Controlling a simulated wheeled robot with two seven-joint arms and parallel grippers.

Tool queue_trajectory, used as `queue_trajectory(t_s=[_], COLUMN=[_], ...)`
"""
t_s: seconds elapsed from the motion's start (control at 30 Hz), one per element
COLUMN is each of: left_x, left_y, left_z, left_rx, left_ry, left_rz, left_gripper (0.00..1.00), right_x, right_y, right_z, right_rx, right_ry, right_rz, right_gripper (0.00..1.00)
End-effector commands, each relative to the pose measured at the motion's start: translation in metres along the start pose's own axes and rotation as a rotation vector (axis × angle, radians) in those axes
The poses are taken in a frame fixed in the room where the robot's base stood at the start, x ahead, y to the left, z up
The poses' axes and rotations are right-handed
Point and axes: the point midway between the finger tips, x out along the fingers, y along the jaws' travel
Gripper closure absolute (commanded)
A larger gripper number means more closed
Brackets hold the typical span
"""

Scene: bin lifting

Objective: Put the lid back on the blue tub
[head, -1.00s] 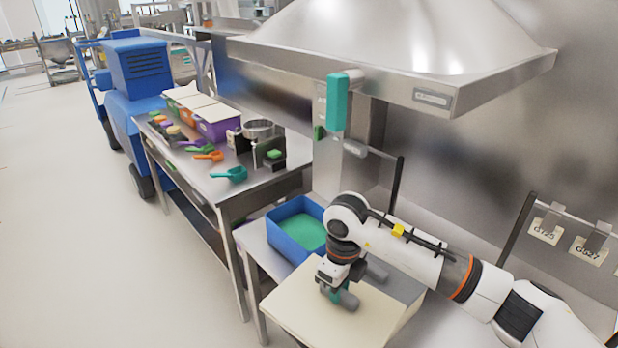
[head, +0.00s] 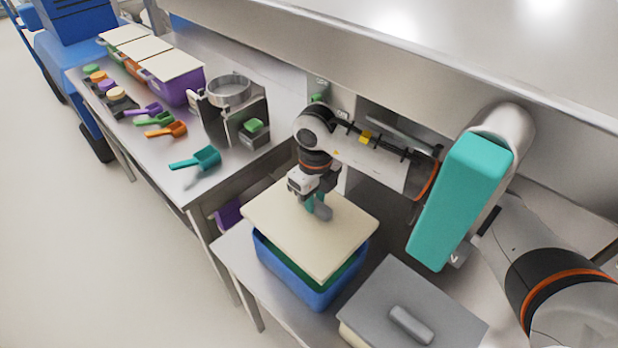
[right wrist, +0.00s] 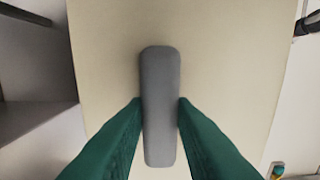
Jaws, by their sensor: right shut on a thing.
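The cream lid (head: 285,222) with a grey bar handle (head: 323,212) is over the blue tub (head: 300,279) in the head view. It covers most of the tub's opening. A green strip shows between the lid's front right edge and the tub's rim, so the lid looks slightly raised or off-line there; I cannot tell whether it touches the rim. My right gripper (head: 317,203) is shut on the handle from above. In the right wrist view its green fingers (right wrist: 160,115) press both sides of the grey handle (right wrist: 160,80). My left gripper is not in view.
A box with a grey lid (head: 440,303) stands at the right of the tub. The steel table (head: 150,165) at left carries scoops, a sieve stand (head: 230,95) and lidded bins (head: 172,75).

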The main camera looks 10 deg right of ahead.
Motion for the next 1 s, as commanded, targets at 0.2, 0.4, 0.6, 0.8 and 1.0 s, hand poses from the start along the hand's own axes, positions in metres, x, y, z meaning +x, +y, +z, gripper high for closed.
queue_trajectory(t_s=[0.2, 0.4, 0.6, 0.8, 1.0], left_x=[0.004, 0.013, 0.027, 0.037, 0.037], left_y=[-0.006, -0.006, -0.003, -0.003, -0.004], left_z=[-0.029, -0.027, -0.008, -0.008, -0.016], left_rx=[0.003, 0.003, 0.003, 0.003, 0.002], left_ry=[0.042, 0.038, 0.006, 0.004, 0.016], left_rz=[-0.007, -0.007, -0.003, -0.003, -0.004], left_gripper=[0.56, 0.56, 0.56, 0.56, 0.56], right_x=[0.009, 0.027, 0.048, 0.059, 0.059], right_y=[0.0, 0.0, 0.0, 0.0, 0.0], right_z=[0.0, 0.0, 0.0, 0.0, 0.0], right_rx=[0.0, 0.0, 0.0, 0.0, 0.0], right_ry=[0.0, 0.0, 0.001, 0.001, 0.001], right_rz=[-0.001, -0.001, -0.001, 0.001, 0.0], right_gripper=[1.0, 1.0, 1.0, 1.0, 1.0])
